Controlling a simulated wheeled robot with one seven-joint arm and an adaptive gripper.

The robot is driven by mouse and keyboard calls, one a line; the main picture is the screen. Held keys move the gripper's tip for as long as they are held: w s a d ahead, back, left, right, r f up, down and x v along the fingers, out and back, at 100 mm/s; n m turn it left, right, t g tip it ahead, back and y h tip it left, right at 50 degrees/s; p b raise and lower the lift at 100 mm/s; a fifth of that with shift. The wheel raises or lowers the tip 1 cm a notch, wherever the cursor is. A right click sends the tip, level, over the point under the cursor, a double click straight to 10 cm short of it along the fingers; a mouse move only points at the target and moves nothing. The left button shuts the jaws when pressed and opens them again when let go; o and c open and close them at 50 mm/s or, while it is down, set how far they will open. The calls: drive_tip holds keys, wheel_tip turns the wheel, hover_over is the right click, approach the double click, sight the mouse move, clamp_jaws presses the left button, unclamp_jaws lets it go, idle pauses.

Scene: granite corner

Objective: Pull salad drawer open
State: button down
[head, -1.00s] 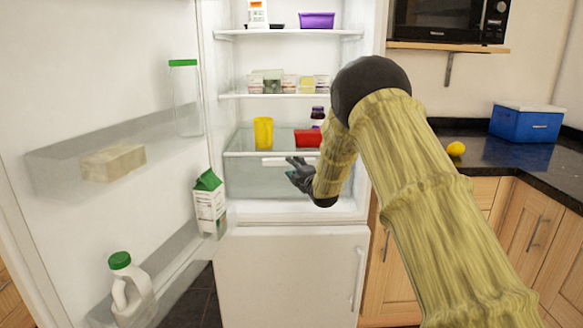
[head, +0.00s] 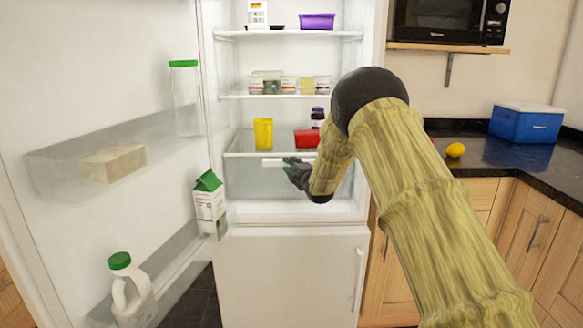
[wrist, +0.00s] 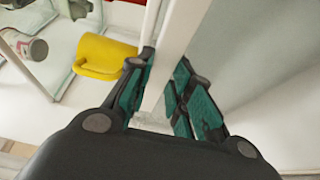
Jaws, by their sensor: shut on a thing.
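The salad drawer (head: 250,181) is a clear, translucent bin at the bottom of the open fridge, under the lowest shelf. Its white handle (head: 270,162) runs along the top of its front. My gripper (head: 287,163) is at this handle, with my arm reaching in from the right. In the wrist view, the teal-padded fingers of my gripper (wrist: 162,88) are closed around the white handle bar (wrist: 182,28), one on each side. The drawer looks shut or nearly so. My gripper and forearm hide its right part.
A yellow cup (head: 263,132) and a red container (head: 306,139) stand on the shelf above the drawer. The fridge door (head: 100,70) is swung open at left, with a green-topped carton (head: 209,205) on its rack. The floor front of the drawer is free.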

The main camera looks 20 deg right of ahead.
drive_tip(key=shift+s+f, duration=0.1)
drive_tip(key=shift+f, duration=0.05)
drive_tip(key=s+a, duration=0.2)
drive_tip(key=s, duration=0.6)
drive_tip(key=s+a, duration=0.3)
drive_tip(key=s, duration=0.6)
drive_tip(key=shift+b, duration=0.45)
drive_tip(key=shift+f, duration=0.15)
drive_tip(key=c, duration=1.4)
unclamp_jaws()
drive_tip(key=shift+w, duration=0.15)
drive_tip(key=shift+o, duration=0.2)
drive_tip(key=s+d, duration=0.1)
drive_tip(key=s, duration=1.1)
drive_tip(key=shift+d, duration=0.25)
